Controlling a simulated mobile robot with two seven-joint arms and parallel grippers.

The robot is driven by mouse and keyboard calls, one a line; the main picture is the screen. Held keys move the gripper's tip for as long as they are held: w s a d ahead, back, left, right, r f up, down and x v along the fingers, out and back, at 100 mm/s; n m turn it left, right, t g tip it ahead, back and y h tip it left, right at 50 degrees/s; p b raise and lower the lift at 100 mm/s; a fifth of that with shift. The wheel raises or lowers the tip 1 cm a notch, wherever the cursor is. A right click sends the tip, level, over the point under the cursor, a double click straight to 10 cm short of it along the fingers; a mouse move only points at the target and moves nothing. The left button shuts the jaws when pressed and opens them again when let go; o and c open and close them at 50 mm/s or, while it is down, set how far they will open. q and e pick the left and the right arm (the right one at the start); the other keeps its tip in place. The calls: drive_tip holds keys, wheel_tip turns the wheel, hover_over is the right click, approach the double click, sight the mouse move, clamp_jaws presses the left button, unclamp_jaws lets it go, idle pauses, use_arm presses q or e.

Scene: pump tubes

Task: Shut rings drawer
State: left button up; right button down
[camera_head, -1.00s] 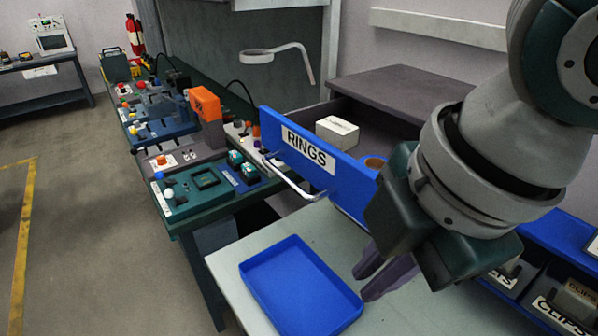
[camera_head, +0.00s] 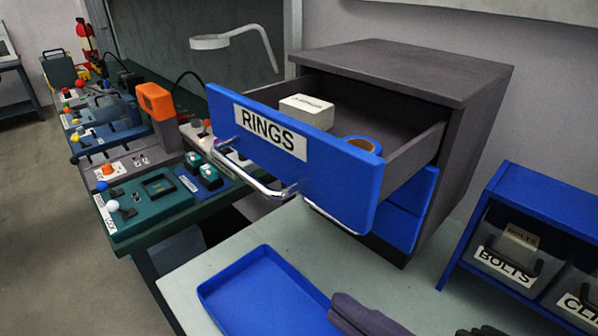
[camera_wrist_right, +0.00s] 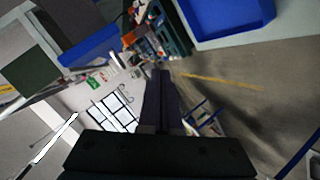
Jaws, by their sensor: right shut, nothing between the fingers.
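The rings drawer (camera_head: 295,150) stands pulled out of the dark grey cabinet (camera_head: 400,72). It has a blue front with a RINGS label and a silver bar handle (camera_head: 248,178). Inside it are a white box (camera_head: 306,110) and a blue and orange ring-shaped roll (camera_head: 362,145). My right gripper (camera_head: 345,308) is at the bottom edge of the head view, below and apart from the drawer front. Its fingers are shut and empty, and they also show in the right wrist view (camera_wrist_right: 160,78). My left gripper is not in view.
A blue tray (camera_head: 215,293) lies on the pale table (camera_head: 190,282) in front of the drawer. A blue rack (camera_head: 500,195) with bins labelled BOLTS and CLIPS stands at the right. A workbench with devices and a lamp (camera_head: 210,42) is at the left.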

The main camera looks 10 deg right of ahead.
use_arm(q)
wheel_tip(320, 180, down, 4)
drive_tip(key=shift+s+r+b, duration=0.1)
drive_tip(key=shift+b, duration=0.95)
use_arm(e)
drive_tip(key=w+a+n+t+y, duration=0.1)
drive_tip(key=w+n+t, duration=0.4)
drive_tip(key=w, duration=0.7)
drive_tip(key=shift+a+n, duration=0.25)
drive_tip(key=shift+n, duration=0.15)
